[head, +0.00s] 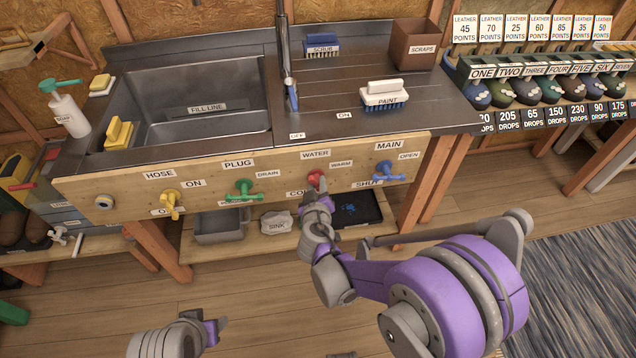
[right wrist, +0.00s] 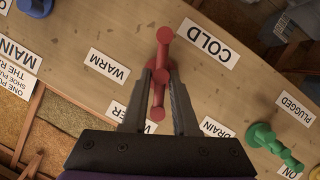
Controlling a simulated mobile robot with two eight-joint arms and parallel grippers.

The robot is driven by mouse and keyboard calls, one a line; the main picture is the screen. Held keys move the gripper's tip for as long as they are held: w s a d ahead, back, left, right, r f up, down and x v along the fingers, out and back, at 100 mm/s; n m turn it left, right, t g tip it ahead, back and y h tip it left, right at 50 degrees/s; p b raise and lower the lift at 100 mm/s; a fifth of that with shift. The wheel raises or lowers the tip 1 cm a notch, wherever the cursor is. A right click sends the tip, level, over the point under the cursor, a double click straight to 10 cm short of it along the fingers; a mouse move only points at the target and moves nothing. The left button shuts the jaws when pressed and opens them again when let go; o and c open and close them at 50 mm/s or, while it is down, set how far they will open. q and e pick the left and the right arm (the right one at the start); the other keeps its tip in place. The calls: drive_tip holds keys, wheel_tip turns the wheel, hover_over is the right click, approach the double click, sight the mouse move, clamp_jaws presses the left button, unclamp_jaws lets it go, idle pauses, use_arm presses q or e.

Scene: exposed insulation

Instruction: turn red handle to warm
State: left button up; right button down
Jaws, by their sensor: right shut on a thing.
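The red handle (head: 315,179) sits under the WATER label on the wooden sink panel, with the WARM label (head: 341,164) to its right. The COLD label (right wrist: 207,46) is partly hidden by my gripper in the head view. My right gripper (head: 318,191) is at the handle. In the right wrist view its two fingers are shut on the red handle (right wrist: 164,37), one on each side. There one end of the handle reaches up beside COLD, and WARM (right wrist: 107,65) lies to the left, apart from it. My left gripper (head: 214,331) is low in the head view, away from the panel; its fingers are unclear.
The green handle (head: 243,189) and yellow handle (head: 171,203) are left of the red one; the blue handle (head: 389,171) is to its right. The metal sink (head: 200,130) and a brush marked PAINT (head: 384,97) are above. A shelf lies below the panel.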

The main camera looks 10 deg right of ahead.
drive_tip(key=shift+a+f+n+h, duration=0.15)
drive_tip(key=shift+n+h, duration=0.25)
drive_tip(key=shift+n, duration=0.3)
drive_tip(key=shift+a+f+n+t+h+b, duration=0.1)
drive_tip(key=shift+n+t+h+b, duration=0.2)
drive_tip(key=shift+n+h+b, duration=0.5)
drive_tip(key=n, duration=0.3)
drive_tip(key=shift+f+t+h+b, duration=0.15)
drive_tip(key=shift+t+h+b, duration=0.25)
drive_tip(key=shift+n+t+h+b, duration=0.3)
drive_tip(key=shift+n+t+b, duration=0.15)
drive_tip(key=shift+n, duration=0.55)
drive_tip(key=c, duration=0.8)
unclamp_jaws()
